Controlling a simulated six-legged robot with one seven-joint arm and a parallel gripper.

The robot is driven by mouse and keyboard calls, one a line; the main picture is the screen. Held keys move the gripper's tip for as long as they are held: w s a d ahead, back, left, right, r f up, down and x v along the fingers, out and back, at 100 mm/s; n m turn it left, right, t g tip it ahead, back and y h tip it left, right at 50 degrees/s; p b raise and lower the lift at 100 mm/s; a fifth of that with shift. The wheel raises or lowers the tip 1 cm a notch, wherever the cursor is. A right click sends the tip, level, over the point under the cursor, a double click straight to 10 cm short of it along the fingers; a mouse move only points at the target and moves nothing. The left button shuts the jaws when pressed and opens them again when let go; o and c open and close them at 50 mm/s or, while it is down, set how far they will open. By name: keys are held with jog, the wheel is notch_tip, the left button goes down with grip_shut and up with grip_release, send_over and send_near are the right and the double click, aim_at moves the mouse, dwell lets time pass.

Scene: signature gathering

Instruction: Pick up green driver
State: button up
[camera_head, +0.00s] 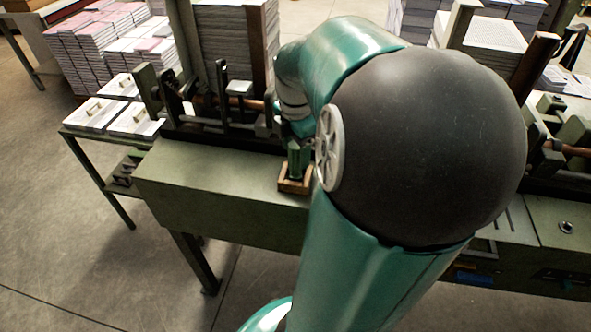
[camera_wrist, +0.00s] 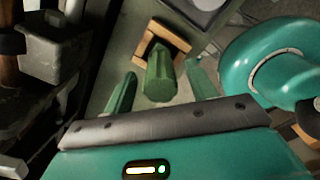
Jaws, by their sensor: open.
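The green driver (camera_wrist: 160,77) shows its faceted green handle in the wrist view, with its far end in a small wooden holder (camera_wrist: 172,34). My gripper (camera_wrist: 161,70) is open, with one green finger on each side of the handle. A gap shows between each finger and the handle. In the head view the wooden holder (camera_head: 294,187) sits near the front edge of the green machine bench. A green upright piece above it there is partly hidden by my arm, and I cannot tell handle from finger.
The green bench (camera_head: 220,195) carries dark metal machine parts and bars close to the left of the holder. Tall paper stacks (camera_head: 228,45) stand behind. A side table (camera_head: 72,127) with paper piles is at left. The floor in front is clear.

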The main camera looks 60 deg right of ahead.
jog(key=shift+f, duration=0.45)
jog(key=c, duration=1.1)
jog(key=shift+r, duration=0.2)
